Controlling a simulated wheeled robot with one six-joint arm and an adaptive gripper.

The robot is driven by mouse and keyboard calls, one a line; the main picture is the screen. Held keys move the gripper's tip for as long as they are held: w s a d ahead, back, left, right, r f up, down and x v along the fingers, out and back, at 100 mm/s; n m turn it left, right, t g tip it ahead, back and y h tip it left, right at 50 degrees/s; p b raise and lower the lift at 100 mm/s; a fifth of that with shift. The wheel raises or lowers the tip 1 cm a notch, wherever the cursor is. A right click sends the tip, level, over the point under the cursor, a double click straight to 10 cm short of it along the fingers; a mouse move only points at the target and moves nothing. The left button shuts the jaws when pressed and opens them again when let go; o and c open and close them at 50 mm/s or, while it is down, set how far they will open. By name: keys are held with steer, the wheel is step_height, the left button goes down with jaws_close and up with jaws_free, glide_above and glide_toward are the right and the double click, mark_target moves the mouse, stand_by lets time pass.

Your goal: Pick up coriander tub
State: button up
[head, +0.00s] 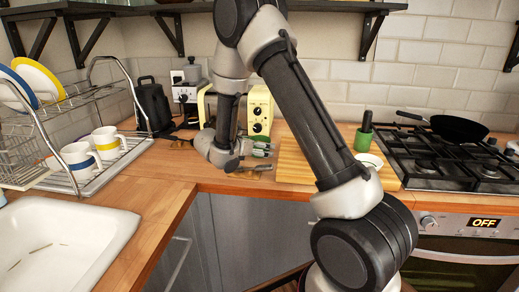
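My arm reaches down to the wooden counter, and my gripper (266,160) lies low over it in front of the yellow toaster. Its two fingers point right and look spread apart. I cannot make out a thing held between them. No tub that I can clearly tell as the coriander tub shows. It may be hidden behind my arm or gripper, or be too small to tell.
The yellow toaster (259,112) stands behind. A gas hob (450,160) with a black pan (458,129) is right; striped mugs (107,143) and a sink (60,245) are left.

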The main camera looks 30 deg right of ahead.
steer(key=c, duration=1.1)
steer(key=shift+r, duration=0.15)
steer(key=shift+c, duration=0.2)
